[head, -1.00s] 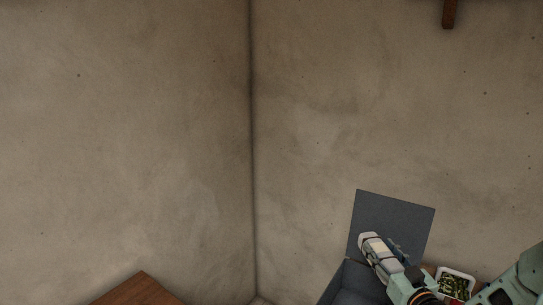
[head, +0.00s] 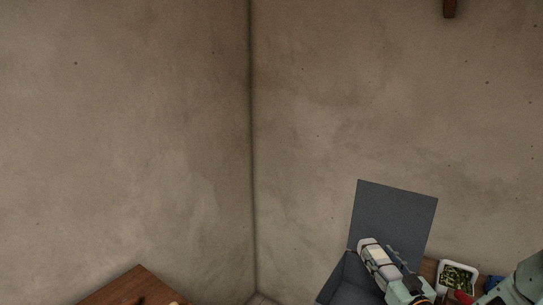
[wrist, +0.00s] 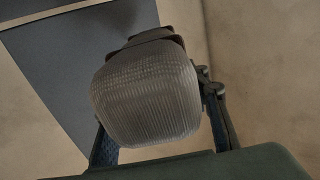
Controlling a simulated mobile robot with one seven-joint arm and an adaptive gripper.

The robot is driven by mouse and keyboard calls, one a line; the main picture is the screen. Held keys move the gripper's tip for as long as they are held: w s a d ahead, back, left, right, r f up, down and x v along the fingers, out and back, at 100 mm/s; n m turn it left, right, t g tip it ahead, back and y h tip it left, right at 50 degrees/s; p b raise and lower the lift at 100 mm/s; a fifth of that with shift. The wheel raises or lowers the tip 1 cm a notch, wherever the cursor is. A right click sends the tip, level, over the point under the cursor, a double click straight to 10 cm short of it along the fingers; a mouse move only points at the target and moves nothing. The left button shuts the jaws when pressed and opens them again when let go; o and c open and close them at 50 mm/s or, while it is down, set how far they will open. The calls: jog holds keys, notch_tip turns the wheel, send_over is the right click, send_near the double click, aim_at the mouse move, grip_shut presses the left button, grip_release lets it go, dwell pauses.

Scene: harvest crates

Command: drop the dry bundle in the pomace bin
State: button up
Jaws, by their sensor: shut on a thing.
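My gripper (wrist: 160,122) is shut on a rounded, finely ribbed, grey-brown translucent thing (wrist: 145,88) with a dark stepped cap, one finger on each side. It looks more like a lantern than a bundle of dry stems; I see no dry bundle for certain. In the head view the held thing (head: 371,252) is pale with a dark band, at the end of my arm. The dark blue-grey bin (head: 338,284), with its lid (head: 396,217) raised against the wall, is just behind and below it. My arm hides part of the bin's opening.
Right of the bin, a white tray (head: 443,272) holds green pieces on a brown surface. A small red thing (head: 463,297) and a blue thing (head: 493,283) are near it. A wooden table corner (head: 128,287) is at lower left. Bare walls meet behind.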

jog(key=shift+r, duration=0.1)
jog(key=o, duration=1.7)
jog(key=shift+c, duration=0.2)
jog(key=shift+s, duration=0.1)
jog(key=shift+s+d, duration=0.15)
jog(key=shift+s, duration=0.15)
jog(key=s+d, duration=0.1)
jog(key=s, duration=1)
jog(key=shift+d, duration=0.25)
